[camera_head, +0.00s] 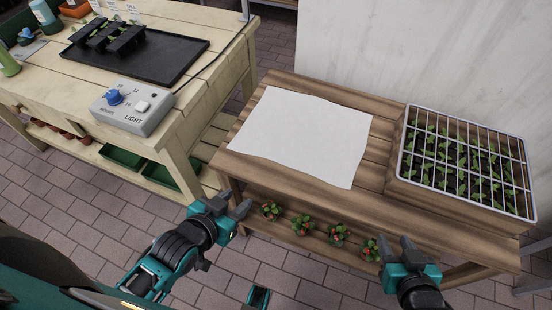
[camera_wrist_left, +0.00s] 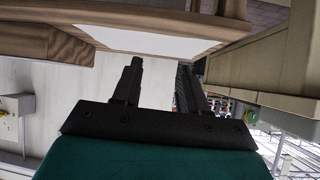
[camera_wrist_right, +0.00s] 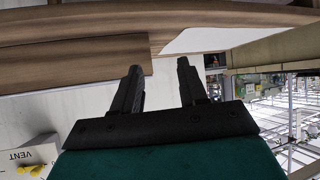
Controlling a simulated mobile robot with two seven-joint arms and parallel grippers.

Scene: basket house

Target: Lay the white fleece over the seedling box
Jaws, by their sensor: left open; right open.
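The white fleece (camera_head: 301,135) lies flat, with slightly wavy edges, on the left part of a wooden bench. Parts of it also show in the left wrist view (camera_wrist_left: 150,42) and the right wrist view (camera_wrist_right: 205,40). The seedling box (camera_head: 398,170) is wooden and stands at the bench's right end. Rows of green seedlings grow in it under a white wire grid (camera_head: 470,157). My left gripper (camera_head: 238,204) is open and empty in front of the bench, left of the potted plants. My right gripper (camera_head: 399,248) is open and empty at the bench's front, below the box.
The wooden bench (camera_head: 376,184) has a narrow bare strip between fleece and box. Several potted plants (camera_head: 338,234) stand on its lower shelf. A pale wall (camera_head: 400,50) rises behind. A second table at left holds a grey control box (camera_head: 134,106) and a black tray (camera_head: 181,58).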

